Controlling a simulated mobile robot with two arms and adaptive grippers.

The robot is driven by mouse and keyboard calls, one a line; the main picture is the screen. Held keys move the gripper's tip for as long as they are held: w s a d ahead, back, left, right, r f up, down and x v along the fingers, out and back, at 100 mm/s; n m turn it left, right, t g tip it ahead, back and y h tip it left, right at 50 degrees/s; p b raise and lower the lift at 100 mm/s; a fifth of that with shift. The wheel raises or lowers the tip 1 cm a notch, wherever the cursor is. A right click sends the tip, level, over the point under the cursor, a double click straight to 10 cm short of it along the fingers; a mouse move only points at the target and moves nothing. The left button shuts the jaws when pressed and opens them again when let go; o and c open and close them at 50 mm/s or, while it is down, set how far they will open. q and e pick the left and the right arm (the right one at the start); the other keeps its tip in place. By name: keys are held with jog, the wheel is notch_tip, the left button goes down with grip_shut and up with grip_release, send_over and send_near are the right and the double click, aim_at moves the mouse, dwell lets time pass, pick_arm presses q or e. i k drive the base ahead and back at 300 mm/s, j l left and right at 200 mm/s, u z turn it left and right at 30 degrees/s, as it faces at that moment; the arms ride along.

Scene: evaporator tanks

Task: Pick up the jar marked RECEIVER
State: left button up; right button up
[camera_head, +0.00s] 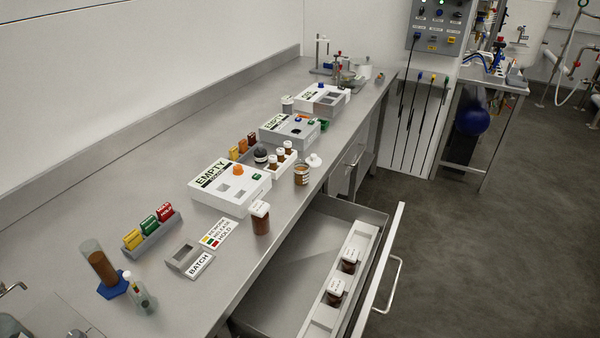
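Several brown jars with white lids and small labels show in the head view, and I cannot read RECEIVER on any of them. One jar (260,222) stands on the bench near its front edge. An uncovered brown jar (301,176) stands farther back, with a white lid (314,160) beside it. Two more jars, a far one (349,262) and a near one (335,293), sit in a white rack inside the open drawer. Smaller jars (279,158) stand in a white holder behind the uncovered jar. Neither of my grippers is in view.
The open drawer (285,270) juts out from the bench front. A tray marked BATCH (183,258), a coloured-tag rack (152,238) and a brown cylinder on a blue base (100,264) stand nearer. The right-hand floor is clear.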

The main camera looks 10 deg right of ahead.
aim_at(301, 173)
jog(key=l+u, duration=0.4)
jog(key=l, duration=0.15)
jog(key=l+u, duration=0.35)
jog(key=l, duration=0.15)
jog(key=k+l+u, duration=0.2)
jog(key=l+u, duration=0.2)
jog(key=l, duration=0.15)
